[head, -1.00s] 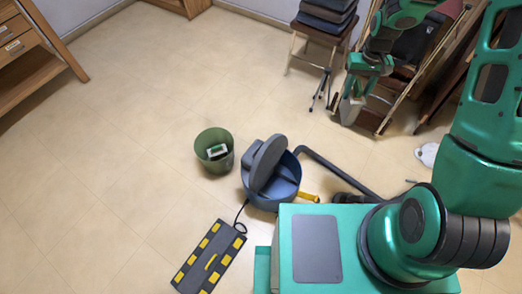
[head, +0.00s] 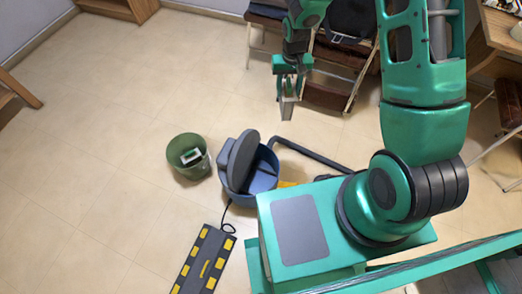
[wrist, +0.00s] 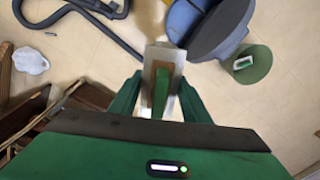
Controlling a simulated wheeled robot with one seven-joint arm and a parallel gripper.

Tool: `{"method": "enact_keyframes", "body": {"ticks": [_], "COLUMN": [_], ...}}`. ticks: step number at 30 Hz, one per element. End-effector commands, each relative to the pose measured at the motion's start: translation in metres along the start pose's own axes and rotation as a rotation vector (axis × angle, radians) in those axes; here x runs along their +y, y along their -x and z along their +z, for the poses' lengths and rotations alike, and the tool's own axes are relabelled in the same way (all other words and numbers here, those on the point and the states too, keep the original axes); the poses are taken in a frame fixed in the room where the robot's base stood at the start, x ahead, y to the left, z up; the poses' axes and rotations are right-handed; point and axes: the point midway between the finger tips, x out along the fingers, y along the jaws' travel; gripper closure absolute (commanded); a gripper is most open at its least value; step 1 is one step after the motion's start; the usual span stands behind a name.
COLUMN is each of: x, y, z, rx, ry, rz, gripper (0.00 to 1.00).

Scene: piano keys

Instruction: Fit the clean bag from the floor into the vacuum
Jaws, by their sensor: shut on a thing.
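My gripper (head: 289,84) is shut on a pale, flat bag with a green part (wrist: 162,85), held in the air. The bag (head: 287,104) hangs below the fingers in the head view. The vacuum (head: 262,176) is a blue-grey drum on the floor with its dark grey lid tilted up. It stands nearer to my body than the gripper and a little to its left. In the wrist view the vacuum (wrist: 203,28) is just beyond the bag, to the right.
A green bin (head: 186,166) holding a white and green item stands left of the vacuum. A dark hose (head: 310,153) runs right from it. A black and yellow strip (head: 205,262) lies in front. A white crumpled thing (wrist: 31,60) lies on the floor. Chairs crowd the back right.

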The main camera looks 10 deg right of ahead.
Motion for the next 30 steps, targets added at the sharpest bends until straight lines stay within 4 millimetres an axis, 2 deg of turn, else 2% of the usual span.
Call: {"method": "enact_keyframes", "body": {"ticks": [1, 9, 15, 18, 24, 30], "x": [-0.013, -0.067, -0.097, -0.107, -0.117, -0.119], "y": [-0.019, -0.102, -0.159, -0.180, -0.206, -0.215], "z": [0.009, 0.051, 0.092, 0.111, 0.134, 0.139], "rx": [-0.008, -0.008, -0.007, -0.004, -0.001, 0.001], "ry": [-0.022, -0.193, -0.316, -0.368, -0.434, -0.451], "rz": [0.002, 0.004, 0.005, 0.005, 0.004, 0.003], "gripper": [0.95, 0.95, 0.95, 0.95, 0.95, 0.95]}}
